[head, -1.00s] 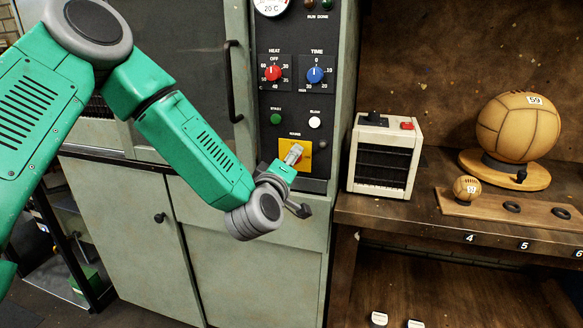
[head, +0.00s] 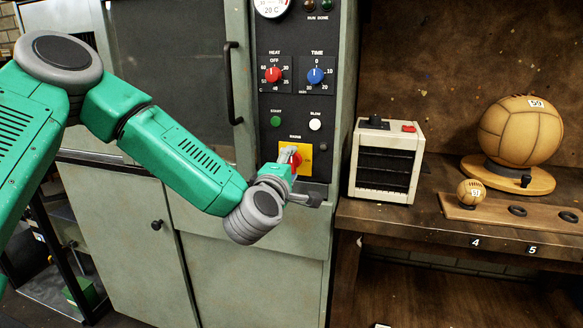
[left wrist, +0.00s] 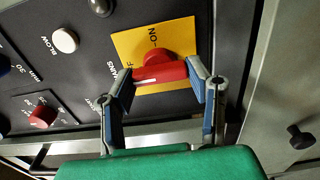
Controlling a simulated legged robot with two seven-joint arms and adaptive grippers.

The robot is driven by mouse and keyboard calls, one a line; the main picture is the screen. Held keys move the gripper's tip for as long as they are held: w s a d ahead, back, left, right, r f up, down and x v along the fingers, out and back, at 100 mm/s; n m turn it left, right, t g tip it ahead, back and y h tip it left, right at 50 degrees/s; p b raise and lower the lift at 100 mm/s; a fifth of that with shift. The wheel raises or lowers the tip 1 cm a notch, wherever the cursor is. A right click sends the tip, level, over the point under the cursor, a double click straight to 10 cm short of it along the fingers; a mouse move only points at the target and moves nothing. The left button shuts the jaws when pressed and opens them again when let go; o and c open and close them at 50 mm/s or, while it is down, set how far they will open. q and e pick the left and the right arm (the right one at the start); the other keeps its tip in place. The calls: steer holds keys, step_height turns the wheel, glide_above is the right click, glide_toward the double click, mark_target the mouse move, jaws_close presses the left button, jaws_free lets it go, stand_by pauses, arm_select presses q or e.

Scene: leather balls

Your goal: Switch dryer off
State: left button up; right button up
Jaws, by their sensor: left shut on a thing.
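The dryer (head: 225,250) is a grey-green cabinet with a dark control panel (head: 285,100). Low on the panel is a yellow plate (head: 286,165) with a red mains switch (left wrist: 160,71), marked ON in the left wrist view; the OFF label is mostly hidden. My left gripper (left wrist: 160,78) has a finger on each side of the switch's red bar and is shut on it. A pale line shows on the bar. In the head view the gripper (head: 294,158) partly covers the switch. My right gripper is not in view.
Above the switch are a green start button (head: 275,121), a white blow button (head: 315,124), a red heat dial (head: 273,75) and a blue time dial (head: 315,77). A small heater-like box (head: 384,165) and leather balls (head: 520,132) stand on the wooden bench (head: 400,217) to the right.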

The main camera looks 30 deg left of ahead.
arm_select(q)
steer(key=shift+s+a+f, duration=0.1)
steer(key=shift+f, duration=0.25)
steer(key=o, duration=1.2)
steer(key=shift+c, duration=0.2)
steer(key=shift+a+r, duration=0.1)
steer(key=v, duration=1.2)
steer(key=shift+a, duration=0.1)
